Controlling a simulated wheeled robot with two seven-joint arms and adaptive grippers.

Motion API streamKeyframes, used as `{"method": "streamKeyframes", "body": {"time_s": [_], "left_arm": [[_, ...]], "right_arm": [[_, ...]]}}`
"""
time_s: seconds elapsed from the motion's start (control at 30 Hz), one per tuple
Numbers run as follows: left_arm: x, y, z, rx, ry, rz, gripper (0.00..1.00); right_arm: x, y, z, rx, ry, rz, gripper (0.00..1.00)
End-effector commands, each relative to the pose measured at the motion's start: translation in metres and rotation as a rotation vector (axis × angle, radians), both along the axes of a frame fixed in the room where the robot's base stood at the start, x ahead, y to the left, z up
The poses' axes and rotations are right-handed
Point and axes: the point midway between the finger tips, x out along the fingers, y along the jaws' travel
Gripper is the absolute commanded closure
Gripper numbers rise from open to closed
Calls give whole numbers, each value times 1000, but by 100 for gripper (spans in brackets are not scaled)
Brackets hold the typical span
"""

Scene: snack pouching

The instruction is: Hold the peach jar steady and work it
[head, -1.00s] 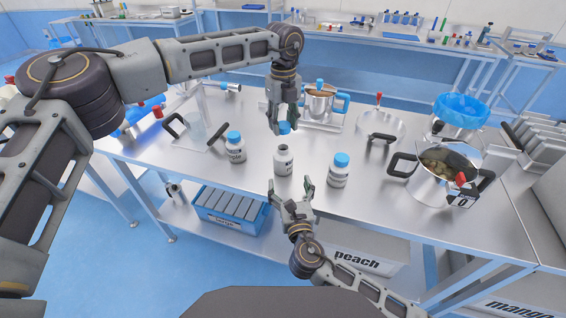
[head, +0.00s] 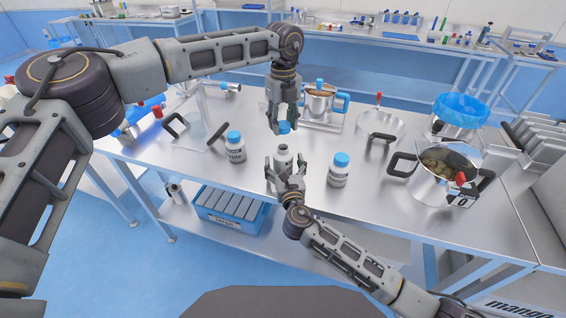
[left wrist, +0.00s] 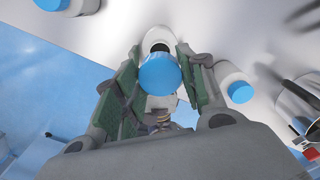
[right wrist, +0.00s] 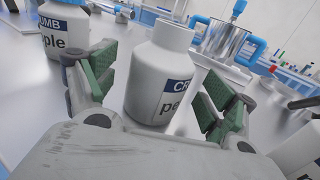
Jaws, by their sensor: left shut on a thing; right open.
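The peach jar (head: 283,150), white with an uncapped dark mouth, stands upright on the table between two capped jars. In the right wrist view the jar (right wrist: 158,70) shows a partly hidden label beginning "CR" and "pe". My left gripper (head: 284,124) is shut on a blue cap (head: 284,128) and holds it just above the jar; the cap (left wrist: 160,73) partly overlaps the open mouth in the left wrist view. My right gripper (head: 285,166) is open, its green-padded fingers on either side of the jar, with gaps visible in the right wrist view.
A capped jar (head: 236,150) stands to the left and another (head: 339,172) to the right. A pot with dark handles (head: 440,178) is at the right, and a smaller pot with blue handles (head: 318,105) stands behind my left gripper.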

Motion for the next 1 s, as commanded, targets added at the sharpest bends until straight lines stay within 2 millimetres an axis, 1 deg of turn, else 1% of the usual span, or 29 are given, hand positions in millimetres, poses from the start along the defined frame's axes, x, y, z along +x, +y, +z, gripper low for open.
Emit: {"method": "streamKeyframes", "body": {"time_s": [0.1,0.23,0.63,1.0], "left_arm": [[0,0,0,0,0,0,68],[0,0,0,0,0,0,69],[0,0,0,0,0,0,69],[0,0,0,0,0,0,69]], "right_arm": [[10,2,0,0,-1,-1,15],[17,3,0,0,-1,0,15],[20,3,0,0,0,0,15],[19,3,0,0,0,0,63]]}}
